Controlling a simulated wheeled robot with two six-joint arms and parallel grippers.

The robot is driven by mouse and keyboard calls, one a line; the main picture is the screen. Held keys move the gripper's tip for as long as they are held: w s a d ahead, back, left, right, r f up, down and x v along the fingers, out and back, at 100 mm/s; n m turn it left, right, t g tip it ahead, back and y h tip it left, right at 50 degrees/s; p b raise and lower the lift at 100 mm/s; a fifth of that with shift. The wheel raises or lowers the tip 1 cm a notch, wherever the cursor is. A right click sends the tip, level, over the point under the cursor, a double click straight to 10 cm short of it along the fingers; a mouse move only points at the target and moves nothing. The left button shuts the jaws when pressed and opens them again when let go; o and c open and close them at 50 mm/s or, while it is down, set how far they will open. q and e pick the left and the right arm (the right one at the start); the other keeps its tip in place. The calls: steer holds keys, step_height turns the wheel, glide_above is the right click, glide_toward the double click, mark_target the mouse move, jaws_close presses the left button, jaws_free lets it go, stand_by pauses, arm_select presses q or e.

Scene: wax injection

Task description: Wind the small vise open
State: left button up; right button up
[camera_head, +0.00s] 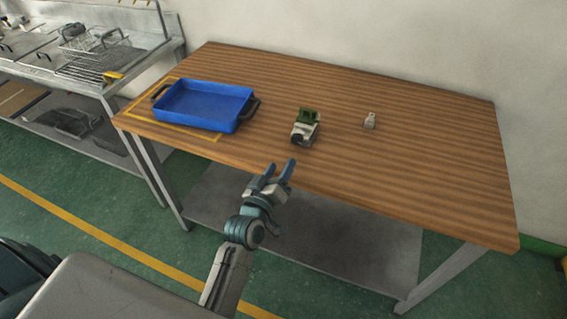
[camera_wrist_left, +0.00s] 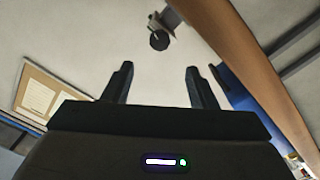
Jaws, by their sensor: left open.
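The small vise (camera_head: 305,127), green and off-white with a dark round knob at its front, stands near the table's front edge. My left gripper (camera_head: 280,170) is open and empty. It is just off the front edge, in front of and slightly left of the vise, and apart from it. In the left wrist view the vise's dark round knob (camera_wrist_left: 159,40) shows beyond the open fingers (camera_wrist_left: 158,85), at the top middle. The vise's jaws cannot be made out clearly. My right gripper is not in view.
The wooden table (camera_head: 420,170) is mostly clear on its right. A blue tray (camera_head: 203,104) with dark handles lies at the left, on a yellow outline. A metal sink unit (camera_head: 60,50) stands farther left.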

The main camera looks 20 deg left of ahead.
mark_target(296, 141)
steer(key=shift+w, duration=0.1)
arm_select(q)
steer(key=w+m+b, duration=0.6)
steer(key=w+m, duration=0.1)
steer(key=w+m+b, duration=0.3)
steer(key=shift+w+d+b, duration=0.35)
steer(key=shift+w, duration=0.05)
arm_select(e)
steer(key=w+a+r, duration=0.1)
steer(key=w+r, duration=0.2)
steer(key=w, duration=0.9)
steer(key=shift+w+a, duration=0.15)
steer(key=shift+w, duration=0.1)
